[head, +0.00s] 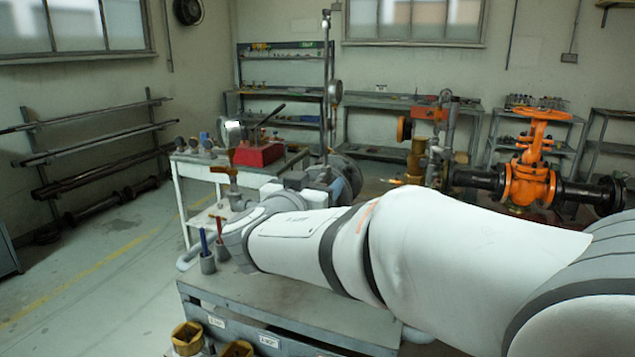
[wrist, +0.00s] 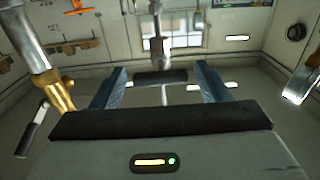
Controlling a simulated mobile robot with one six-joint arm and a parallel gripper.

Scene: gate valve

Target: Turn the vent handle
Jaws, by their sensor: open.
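In the wrist view my gripper (wrist: 162,84) is open, its two blue-grey fingers standing well apart. A dark crossbar (wrist: 160,76), which looks like the vent handle, lies in the gap between them, with a thin light stem below it. A grey vertical pipe (wrist: 155,22) rises behind the bar. I cannot tell how far the bar is from the fingers; no contact shows. In the head view a tall thin pipe with a round gauge (head: 335,90) stands beyond my arm. My arm hides most of the area around my gripper there.
An orange gate valve (head: 530,180) with a handwheel stands at the right. A grey bench (head: 260,300) lies under my arm; a white table (head: 190,190) with a red box (head: 258,154) stands behind. In the wrist view a brass-ended pipe (wrist: 60,95) is left of my gripper.

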